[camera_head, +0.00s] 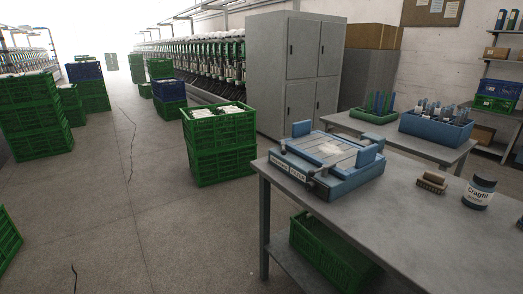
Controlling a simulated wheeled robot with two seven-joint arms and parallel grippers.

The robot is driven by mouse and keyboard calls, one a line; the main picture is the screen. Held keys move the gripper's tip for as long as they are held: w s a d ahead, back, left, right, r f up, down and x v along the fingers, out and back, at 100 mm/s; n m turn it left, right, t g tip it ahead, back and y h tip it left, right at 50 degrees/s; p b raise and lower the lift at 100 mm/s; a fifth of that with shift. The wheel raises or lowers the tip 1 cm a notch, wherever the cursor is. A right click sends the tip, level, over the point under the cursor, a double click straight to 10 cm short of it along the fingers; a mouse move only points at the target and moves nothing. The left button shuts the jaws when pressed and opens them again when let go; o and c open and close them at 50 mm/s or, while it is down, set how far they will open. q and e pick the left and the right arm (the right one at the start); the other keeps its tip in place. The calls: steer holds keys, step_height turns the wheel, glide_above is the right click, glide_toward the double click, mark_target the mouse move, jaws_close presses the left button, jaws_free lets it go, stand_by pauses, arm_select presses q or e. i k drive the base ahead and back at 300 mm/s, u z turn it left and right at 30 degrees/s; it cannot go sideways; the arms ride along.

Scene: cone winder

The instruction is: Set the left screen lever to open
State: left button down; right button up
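A blue box-like device (326,166) with a pale slatted screen (331,150) on top sits on the near grey worktable (415,230), close to its left corner. A blue block (301,129) stands at its back left and another blue block (367,155) at its right. White labels, one seeming to read "FILTER", are on its front face. Small grey and dark parts, possibly levers, show along its front and sides. They are too small for me to tell which is the left screen lever or how it is set. Neither of my grippers is in view.
A brown brush (432,182) and a dark labelled jar (479,192) stand right of the device. A second table behind holds blue (437,128) and green bins. A green crate (327,255) sits beneath the near table. Green crates (222,165) stand left; floor between is clear.

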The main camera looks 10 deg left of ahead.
mark_target(283, 148)
steer(key=u, duration=0.1)
steer(key=i, duration=1.25)
steer(key=z, duration=0.35)
